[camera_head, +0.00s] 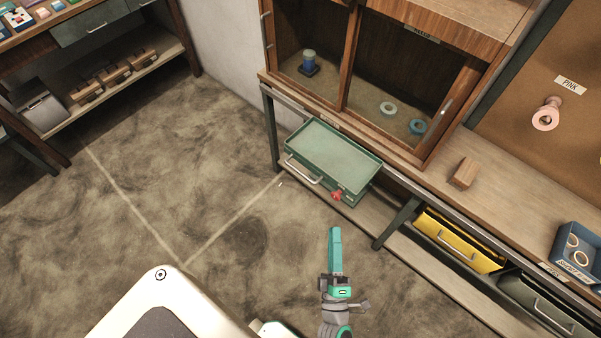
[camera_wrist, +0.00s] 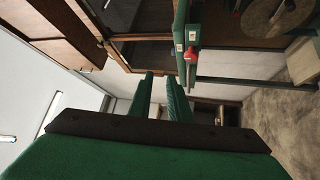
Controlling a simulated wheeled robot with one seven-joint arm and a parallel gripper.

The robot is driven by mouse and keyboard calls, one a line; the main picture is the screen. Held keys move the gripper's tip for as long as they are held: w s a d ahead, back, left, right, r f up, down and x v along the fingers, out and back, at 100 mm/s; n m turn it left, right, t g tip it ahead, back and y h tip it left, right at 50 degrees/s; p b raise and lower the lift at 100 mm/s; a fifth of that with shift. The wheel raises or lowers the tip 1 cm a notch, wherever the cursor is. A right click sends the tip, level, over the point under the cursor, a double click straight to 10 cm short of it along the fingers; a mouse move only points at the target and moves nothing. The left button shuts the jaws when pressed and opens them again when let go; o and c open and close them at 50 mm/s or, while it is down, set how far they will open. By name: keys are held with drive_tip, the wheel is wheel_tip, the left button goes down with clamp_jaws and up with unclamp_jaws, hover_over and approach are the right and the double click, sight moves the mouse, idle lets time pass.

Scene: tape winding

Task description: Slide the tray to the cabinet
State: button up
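The green tray (camera_head: 333,150) is a shallow rectangular box with a raised rim, at the cabinet's lower left in the head view. A pale handle (camera_head: 303,170) is on its front side, and a red part (camera_head: 337,195) is at its near corner. My gripper (camera_head: 335,232) is in front of and below the tray, apart from it. In the wrist view its two green fingers (camera_wrist: 161,78) have a gap between them and nothing held. A green edge with a red part (camera_wrist: 190,54), seemingly the tray's, shows above and right of the fingertips.
The wooden cabinet (camera_head: 354,60) holds a blue item (camera_head: 309,64) and rings (camera_head: 388,108). A wooden block (camera_head: 464,172) lies on the counter. A yellow drawer (camera_head: 459,242) and a dark bin (camera_head: 550,305) sit below. Open floor (camera_head: 240,235) lies left of my gripper.

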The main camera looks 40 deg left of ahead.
sight(301, 173)
drive_tip(key=w+a+f+n+g+y, duration=0.1)
drive_tip(key=w+a+n+g+y, duration=0.1)
drive_tip(key=a, duration=0.5)
drive_tip(key=w+a+f+n+g+y, duration=0.1)
drive_tip(key=w+a+n+g+y, duration=0.1)
drive_tip(key=w+a+n+g, duration=0.2)
drive_tip(key=w+a+f+n+g+y, duration=0.1)
drive_tip(key=w+a+n+g+y, duration=0.1)
drive_tip(key=w+a+n, duration=0.4)
drive_tip(key=shift+w+a+n+g, duration=0.2)
drive_tip(key=shift+a+n, duration=0.2)
drive_tip(key=shift+a, duration=0.3)
drive_tip(key=shift+w+a+n+g, duration=0.1)
drive_tip(key=shift+a+n+g, duration=0.1)
drive_tip(key=shift+a+n, duration=0.4)
drive_tip(key=shift+w+a+n+g, duration=0.1)
drive_tip(key=shift+a+n+g, duration=0.1)
drive_tip(key=shift+a, duration=0.65)
clamp_jaws()
